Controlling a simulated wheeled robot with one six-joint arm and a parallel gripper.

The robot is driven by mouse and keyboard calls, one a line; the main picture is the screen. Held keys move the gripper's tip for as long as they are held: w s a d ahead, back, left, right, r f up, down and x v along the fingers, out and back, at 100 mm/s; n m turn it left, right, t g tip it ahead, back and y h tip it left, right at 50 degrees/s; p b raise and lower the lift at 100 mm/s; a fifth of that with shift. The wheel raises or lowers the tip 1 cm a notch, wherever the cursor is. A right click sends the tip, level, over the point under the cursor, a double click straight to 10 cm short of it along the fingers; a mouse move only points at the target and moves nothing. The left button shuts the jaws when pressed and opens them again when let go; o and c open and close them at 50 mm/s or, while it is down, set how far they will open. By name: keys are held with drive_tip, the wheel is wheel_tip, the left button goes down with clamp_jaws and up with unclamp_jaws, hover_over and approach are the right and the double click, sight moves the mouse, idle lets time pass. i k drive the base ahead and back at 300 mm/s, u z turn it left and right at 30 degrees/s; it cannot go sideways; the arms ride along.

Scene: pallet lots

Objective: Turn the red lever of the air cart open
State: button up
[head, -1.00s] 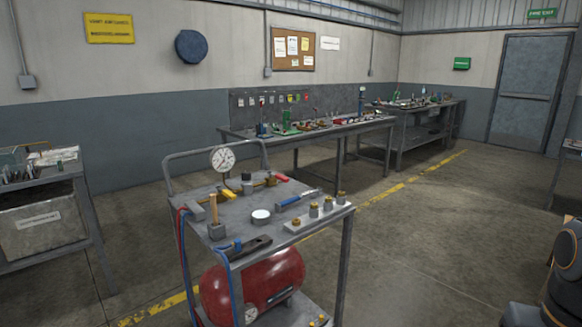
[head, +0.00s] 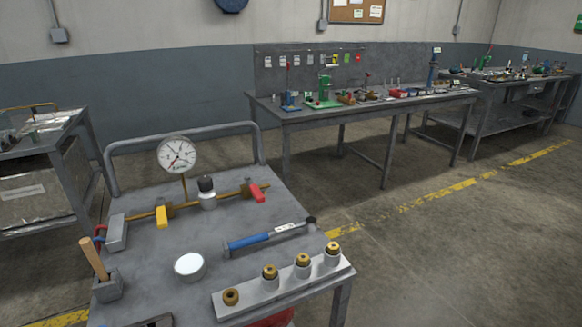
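The air cart (head: 190,240) stands close in front of me at the lower left of the head view, with a grey top and a tubular handle at its back. A brass pipe line runs across its top. The red lever (head: 257,193) sits at the right end of that line, on a brass valve. A yellow lever (head: 162,217) sits on the left part of the line. A dial gauge (head: 177,155) stands up behind the line. My gripper is not in view.
On the cart top lie a blue-handled torque wrench (head: 262,237), a white round disc (head: 189,264), a wooden-handled tool in a block (head: 95,262), and a metal rail (head: 283,288) with several brass fittings. Workbenches (head: 375,112) stand behind. The floor at right is clear.

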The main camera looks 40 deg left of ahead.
sight(259, 198)
drive_tip(key=i, duration=0.35)
drive_tip(key=u, duration=2.2)
drive_tip(key=i, duration=0.5)
